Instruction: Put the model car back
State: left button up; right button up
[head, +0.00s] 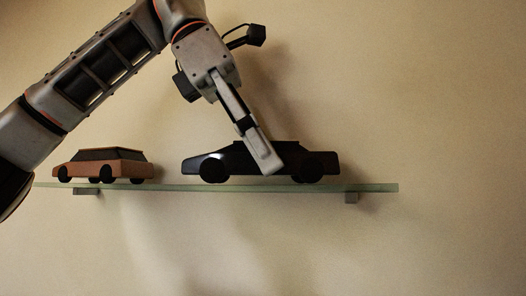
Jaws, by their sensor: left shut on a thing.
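A black model car (215,164) is at the glass shelf (375,187), right of the shelf's middle, side-on and level. Its wheels are at the shelf's top surface; I cannot tell whether they touch it. My left gripper (268,166) reaches down from above and is shut on the black car near its middle. The finger in front hides part of the car's body, and the other finger is hidden. My right gripper is not in view.
The shelf is thin, held by small brackets (351,197) under it on a plain beige wall (440,90). There is a gap between the two cars and a short free stretch at the shelf's right end. My left arm passes above the orange car.

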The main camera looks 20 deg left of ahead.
pick_arm(q)
jog(key=o, duration=1.8)
jog(key=shift+o, duration=0.2)
jog(key=v, duration=0.9)
jog(key=shift+a+r, duration=0.15)
jog(key=shift+r, duration=0.15)
jog(key=shift+s+a+r, duration=0.1)
jog(key=shift+a+r, duration=0.25)
jog(key=shift+r, duration=0.1)
jog(key=shift+s+a+r, duration=0.2)
jog(key=shift+a+r, duration=0.05)
jog(key=shift+r, duration=0.3)
